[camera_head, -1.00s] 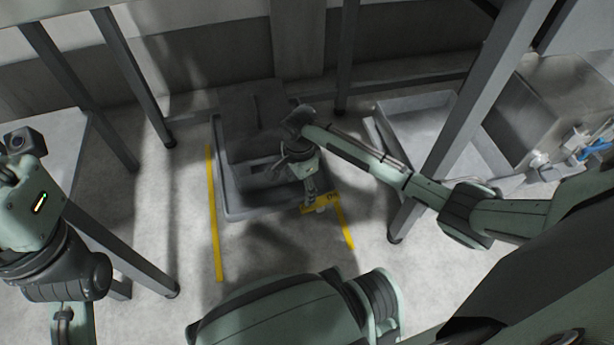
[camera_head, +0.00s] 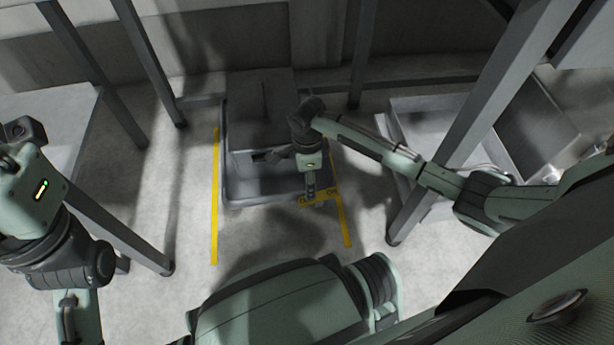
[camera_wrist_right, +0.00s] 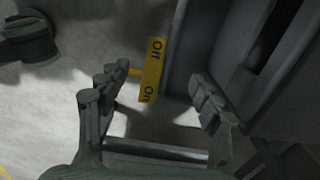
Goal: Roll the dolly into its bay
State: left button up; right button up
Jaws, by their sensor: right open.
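The dolly is a grey low tray-like base (camera_head: 240,196) with a dark grey box-shaped load (camera_head: 258,100) on it. It stands between two yellow floor lines, the left (camera_head: 215,210) and the right (camera_head: 344,225), with its back towards the wall. My right gripper (camera_head: 311,190) points down at the dolly's front right corner. In the right wrist view its fingers (camera_wrist_right: 152,108) are apart with nothing held, and a grey edge of the dolly (camera_wrist_right: 182,60) lies beyond them. Whether a finger touches it cannot be told. My left arm is at the left edge; its fingers are not visible.
A yellow plate lettered "Off On" (camera_head: 318,198) lies by the dolly's front right corner and also shows in the right wrist view (camera_wrist_right: 153,70). Grey frame legs (camera_head: 150,65) stand left; another leg (camera_head: 480,110) and a metal tray (camera_head: 425,103) stand right. Floor in front is clear.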

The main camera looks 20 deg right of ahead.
jog(key=shift+f+b, duration=1.9)
jog(key=shift+f, duration=2)
grip_shut()
